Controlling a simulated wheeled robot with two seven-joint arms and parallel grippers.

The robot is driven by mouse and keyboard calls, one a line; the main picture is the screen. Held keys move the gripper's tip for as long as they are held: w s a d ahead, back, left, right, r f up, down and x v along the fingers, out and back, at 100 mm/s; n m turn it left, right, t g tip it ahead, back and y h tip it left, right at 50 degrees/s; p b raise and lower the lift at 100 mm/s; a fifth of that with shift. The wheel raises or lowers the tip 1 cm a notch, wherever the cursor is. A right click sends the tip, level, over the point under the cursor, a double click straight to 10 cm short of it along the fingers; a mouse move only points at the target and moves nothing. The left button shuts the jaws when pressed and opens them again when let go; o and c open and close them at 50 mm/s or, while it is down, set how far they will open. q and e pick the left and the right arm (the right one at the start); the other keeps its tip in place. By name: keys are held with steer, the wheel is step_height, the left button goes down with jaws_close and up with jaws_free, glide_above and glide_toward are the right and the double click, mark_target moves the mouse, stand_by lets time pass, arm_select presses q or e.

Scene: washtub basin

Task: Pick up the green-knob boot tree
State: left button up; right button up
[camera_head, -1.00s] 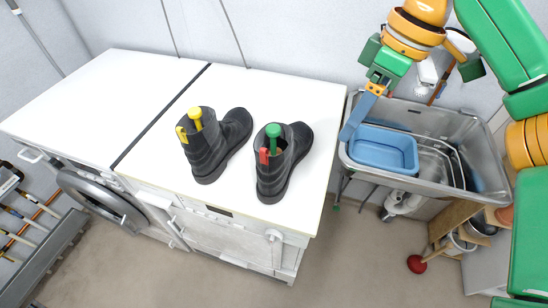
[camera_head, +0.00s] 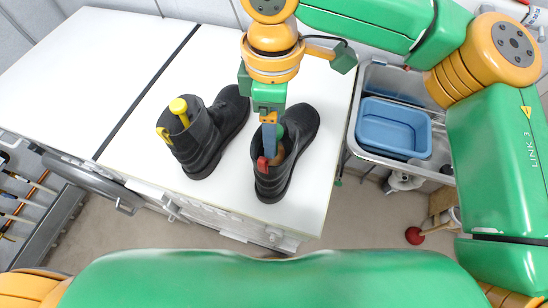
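The boot tree with the green knob (camera_head: 280,132) stands in the right black boot (camera_head: 302,122) on the white top. The knob is mostly hidden behind my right gripper. My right gripper (camera_head: 269,152) points down over this boot's opening, its blue fingers seen edge-on, so their gap does not show. I cannot tell whether they touch the knob. A red tab (camera_head: 262,165) shows at the boot's near edge. My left gripper is out of view.
The left black boot (camera_head: 232,112) holds a boot tree with a yellow knob (camera_head: 179,105), close to the left of my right gripper. A metal sink (camera_head: 367,78) with a blue basin (camera_head: 395,130) stands to the right. The white top (camera_head: 95,55) is clear at the left.

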steer(key=shift+w+f, duration=0.2)
steer(key=shift+w, duration=0.3)
steer(key=shift+s+r, duration=0.15)
steer(key=shift+s, duration=0.15)
jaws_close()
steer(key=shift+w, duration=0.15)
stand_by(0.5)
